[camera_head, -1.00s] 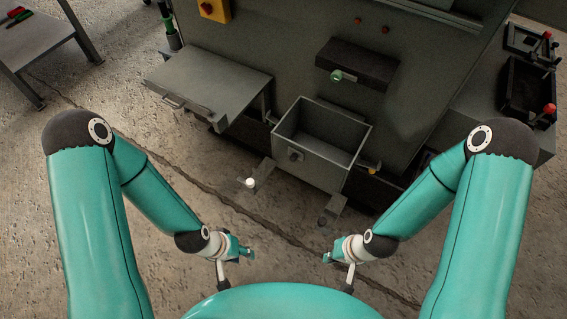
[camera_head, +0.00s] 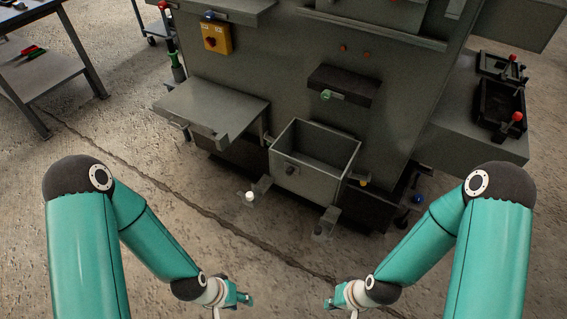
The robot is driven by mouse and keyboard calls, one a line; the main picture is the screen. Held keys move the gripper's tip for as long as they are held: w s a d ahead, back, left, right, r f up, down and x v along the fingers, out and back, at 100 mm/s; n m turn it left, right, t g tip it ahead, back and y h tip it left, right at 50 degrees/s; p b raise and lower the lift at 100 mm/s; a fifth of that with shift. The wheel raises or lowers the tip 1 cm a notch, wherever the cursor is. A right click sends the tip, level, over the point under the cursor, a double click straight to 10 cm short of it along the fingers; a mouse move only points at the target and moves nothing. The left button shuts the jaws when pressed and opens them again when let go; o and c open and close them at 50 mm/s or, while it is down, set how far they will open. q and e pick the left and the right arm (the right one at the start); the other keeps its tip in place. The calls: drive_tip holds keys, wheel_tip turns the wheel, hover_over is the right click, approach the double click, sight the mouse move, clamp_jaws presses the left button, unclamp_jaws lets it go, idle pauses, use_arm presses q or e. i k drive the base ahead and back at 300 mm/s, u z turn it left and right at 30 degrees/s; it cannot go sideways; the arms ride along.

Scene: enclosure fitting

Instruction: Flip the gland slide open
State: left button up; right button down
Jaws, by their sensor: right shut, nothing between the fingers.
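I cannot tell for certain which part is the gland slide. A dark block (camera_head: 352,88) with a green round knob (camera_head: 326,95) on its front left sticks out of the grey cabinet face (camera_head: 270,70). My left gripper (camera_head: 246,299) is low in the picture, in front of the cabinet and apart from it; its finger gap is too small to read. My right gripper (camera_head: 328,303) is shut and empty, also low in the picture and apart from the cabinet.
A grey open box (camera_head: 296,176) sticks out at the cabinet's foot. A flat grey shelf (camera_head: 210,107) stands to its left. A yellow switch box (camera_head: 216,39) is higher up. Black trays (camera_head: 500,104) lie on a right ledge. A white-topped foot pedal (camera_head: 250,197) is near the floor.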

sight(291, 168)
drive_tip(key=u, duration=0.5)
drive_tip(key=i, duration=1.25)
drive_tip(key=u, duration=0.2)
